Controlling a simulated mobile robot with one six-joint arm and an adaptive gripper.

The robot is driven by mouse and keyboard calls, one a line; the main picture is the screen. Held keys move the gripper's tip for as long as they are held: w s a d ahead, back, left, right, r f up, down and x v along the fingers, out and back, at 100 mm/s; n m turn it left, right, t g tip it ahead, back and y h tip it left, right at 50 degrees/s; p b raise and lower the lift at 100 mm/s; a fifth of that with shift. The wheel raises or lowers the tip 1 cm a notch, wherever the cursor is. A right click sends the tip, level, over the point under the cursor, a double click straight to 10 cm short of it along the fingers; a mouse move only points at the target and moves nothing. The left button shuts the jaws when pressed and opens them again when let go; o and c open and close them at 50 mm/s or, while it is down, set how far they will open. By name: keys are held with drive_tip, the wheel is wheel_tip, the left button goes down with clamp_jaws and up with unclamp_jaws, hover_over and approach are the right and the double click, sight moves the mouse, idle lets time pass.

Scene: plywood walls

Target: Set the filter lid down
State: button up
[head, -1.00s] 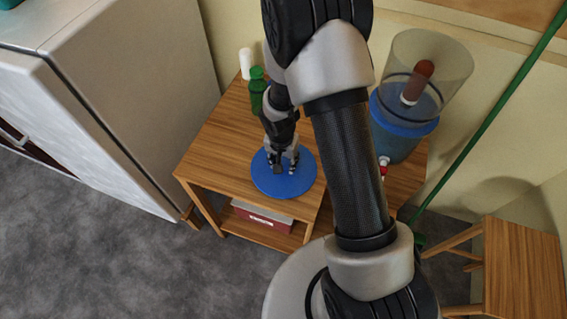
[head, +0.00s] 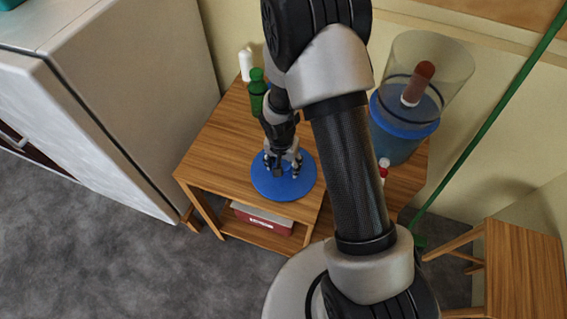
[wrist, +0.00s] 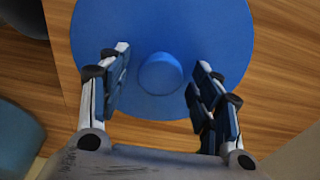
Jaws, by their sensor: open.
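The filter lid is a round blue disc (head: 287,188) lying flat on the wooden table, near its front edge. In the wrist view the blue lid (wrist: 160,25) shows a round raised knob (wrist: 160,74) near its middle. My gripper (head: 282,170) is over the lid. In the wrist view my gripper (wrist: 158,88) is open, with one finger on each side of the knob and a gap on both sides. The water filter (head: 405,120), with a clear upper part and a blue lower part, stands open at the top at the right, partly behind my arm.
A green bottle (head: 257,92) and a white bottle (head: 246,65) stand at the table's back left. A red box (head: 263,217) lies on the shelf below. A white fridge (head: 130,100) stands left, a wooden stool (head: 522,265) right. A green pole (head: 490,120) leans at the right.

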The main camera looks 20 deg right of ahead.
drive_tip(key=shift+r, duration=0.1)
drive_tip(key=s+r+n+t+p, duration=0.1)
drive_tip(key=s+r+p, duration=0.1)
drive_tip(key=r, duration=1)
drive_tip(key=s+r+n+p, duration=0.1)
drive_tip(key=r+p, duration=0.2)
drive_tip(key=r, duration=0.8)
drive_tip(key=s+r+n+t, duration=0.2)
drive_tip(key=s+r+n, duration=0.3)
drive_tip(key=s+r, duration=1)
drive_tip(key=s, duration=0.3)
drive_tip(key=shift+s+r+y, duration=0.3)
drive_tip(key=shift+y, duration=0.1)
drive_tip(key=shift+d, duration=0.1)
